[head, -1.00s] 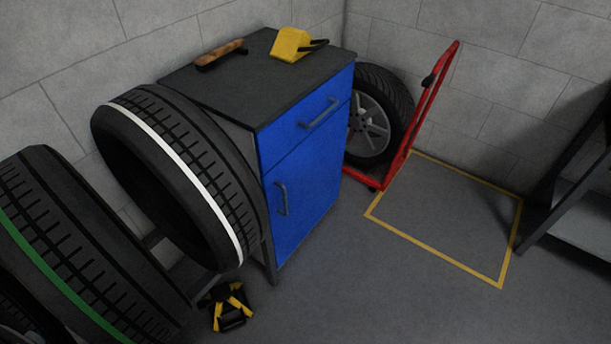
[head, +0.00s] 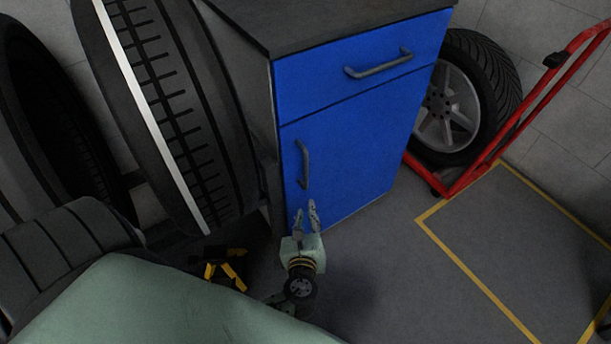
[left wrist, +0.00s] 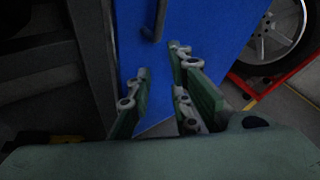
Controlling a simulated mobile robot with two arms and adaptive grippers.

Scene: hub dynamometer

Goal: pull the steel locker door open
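The steel locker is a cabinet with a dark top and a blue front: a drawer above and a door (head: 355,150) below, both closed. The door's grey vertical handle (head: 302,164) is near its left edge. My left gripper (head: 306,212) is open and empty, just below the handle and in front of the lower door. In the left wrist view its two fingers (left wrist: 156,84) stand apart, with the blue door (left wrist: 210,30) beyond and the handle (left wrist: 153,20) above the gap between the fingertips. My right gripper is not in view.
Large tyres (head: 160,90) stand close at the left of the locker. A red hand truck (head: 530,115) with a wheel (head: 450,105) is at the right. A yellow and black object (head: 226,268) lies on the floor. Floor inside the yellow outline (head: 520,240) is clear.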

